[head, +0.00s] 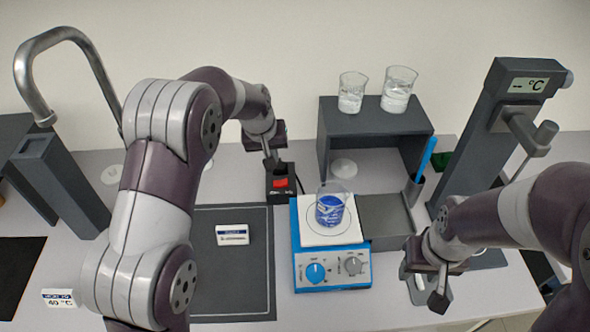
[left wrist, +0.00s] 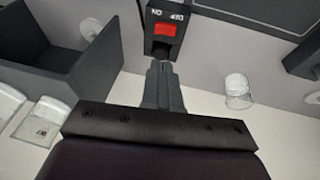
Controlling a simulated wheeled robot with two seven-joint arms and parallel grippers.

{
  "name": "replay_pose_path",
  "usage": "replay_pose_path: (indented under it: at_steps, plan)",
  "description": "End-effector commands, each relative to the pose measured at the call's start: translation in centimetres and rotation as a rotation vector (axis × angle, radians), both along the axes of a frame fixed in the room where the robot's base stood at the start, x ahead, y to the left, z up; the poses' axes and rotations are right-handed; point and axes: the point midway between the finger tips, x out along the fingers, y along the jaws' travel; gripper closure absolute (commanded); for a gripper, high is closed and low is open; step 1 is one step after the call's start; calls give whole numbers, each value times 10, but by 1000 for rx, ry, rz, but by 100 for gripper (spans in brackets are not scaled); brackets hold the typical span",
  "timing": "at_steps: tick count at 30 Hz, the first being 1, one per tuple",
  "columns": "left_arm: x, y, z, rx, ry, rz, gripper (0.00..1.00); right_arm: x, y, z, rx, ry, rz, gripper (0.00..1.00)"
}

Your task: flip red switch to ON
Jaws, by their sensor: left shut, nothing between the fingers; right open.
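The red switch (head: 281,183) sits on a small black box (head: 281,196) behind the blue hotplate in the head view. In the left wrist view the red switch (left wrist: 165,29) shows below the labels ON and OFF on its dark box (left wrist: 181,10). My left gripper (head: 271,162) is at the back edge of this box. In the left wrist view its shut, empty fingers (left wrist: 163,68) point at the box just beside the red switch; whether they touch it I cannot tell. My right gripper (head: 437,281) is open and empty at the front right.
A blue hotplate (head: 310,270) with a beaker of blue liquid (head: 331,207) stands right in front of the switch box. A dark shelf (head: 345,122) with two beakers is behind it. A dark mat (head: 235,275) with a small label box (head: 232,235) lies to the left.

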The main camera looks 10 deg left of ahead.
Motion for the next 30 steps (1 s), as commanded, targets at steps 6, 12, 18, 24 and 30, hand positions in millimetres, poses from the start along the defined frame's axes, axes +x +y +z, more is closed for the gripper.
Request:
replay_pose_path:
  at_steps: [6, 12, 18, 24, 30]
  plan:
    - [-1, 0, 0, 0, 1, 2, 100, 0, 0, 0, 0, 0, 0, 53]
    - [3, -1, -12, 1, 5, 1, 100, 0, 0, 7, 0, 0, 0, 53]
    - [15, -5, -50, 0, 7, 3, 100, 0, 0, 22, 0, -1, 0, 53]
    - [29, -8, -90, 1, 5, 1, 100, 0, 0, 36, 0, -1, 0, 53]
    - [32, -20, -118, 0, 3, 1, 100, 0, 0, 50, 0, -1, 0, 53]
